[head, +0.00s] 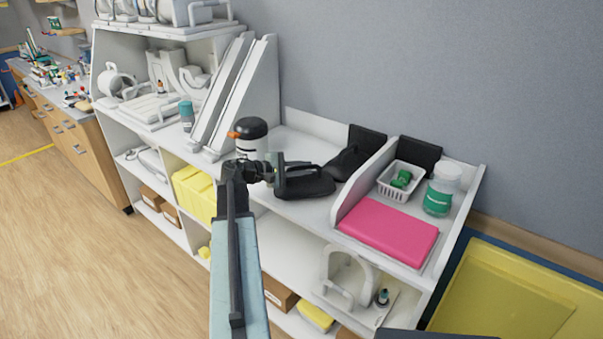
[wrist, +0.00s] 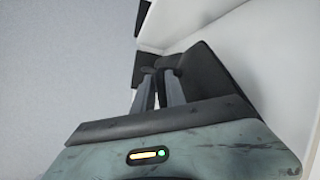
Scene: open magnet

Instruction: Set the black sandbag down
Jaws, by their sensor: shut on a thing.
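The black sandbag (head: 308,185) is at the front of the white shelf's top, in the middle of the head view. It has a flat dark body and a strap handle. My gripper (head: 276,171) reaches it from the left and is shut on it at the handle side. Whether the bag rests on the shelf top or hangs just above it, I cannot tell. In the wrist view, the fingers (wrist: 165,88) are close together, with dark material (wrist: 205,75) beside them; the grip itself is partly hidden.
Another dark bag (head: 347,160) lies just behind. A black-topped white canister (head: 250,135) stands to the left. A divider (head: 364,180) at right bounds a bay with a pink pad (head: 388,230), white basket (head: 401,181) and green-labelled jar (head: 441,190). White shelf top (head: 300,208) shows around the bag.

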